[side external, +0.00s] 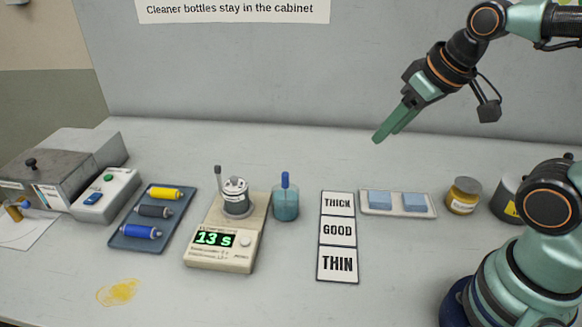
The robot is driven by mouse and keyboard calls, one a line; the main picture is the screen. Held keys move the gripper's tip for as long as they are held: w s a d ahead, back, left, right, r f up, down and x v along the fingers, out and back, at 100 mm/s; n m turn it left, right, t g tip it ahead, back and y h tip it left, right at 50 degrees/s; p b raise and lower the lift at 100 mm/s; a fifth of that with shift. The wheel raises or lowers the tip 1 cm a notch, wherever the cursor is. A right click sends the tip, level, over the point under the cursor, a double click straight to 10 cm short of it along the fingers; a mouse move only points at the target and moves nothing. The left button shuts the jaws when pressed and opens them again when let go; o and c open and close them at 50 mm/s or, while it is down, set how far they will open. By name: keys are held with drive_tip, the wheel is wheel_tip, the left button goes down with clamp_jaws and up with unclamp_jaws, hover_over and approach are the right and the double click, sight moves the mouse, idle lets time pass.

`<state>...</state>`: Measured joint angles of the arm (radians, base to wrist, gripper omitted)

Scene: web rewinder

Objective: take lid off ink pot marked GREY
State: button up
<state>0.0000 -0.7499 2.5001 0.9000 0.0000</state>
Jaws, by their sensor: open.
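No word GREY is legible on any pot. A dark grey pot (504,203) stands at the right of the bench with part of a yellow label showing. My own arm hides its right side, and I cannot tell how its lid sits. A yellow ink pot (463,197) with a dark lid on it stands just left of the dark pot. My gripper (385,132) is open and empty, high above the bench, up and to the left of both pots. It points down and left and touches nothing.
A tray with two blue pads (380,201) lies left of the pots, beside the THICK, GOOD, THIN card (338,232). The front middle is clear.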

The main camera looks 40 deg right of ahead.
drive_tip(key=o, duration=0.8)
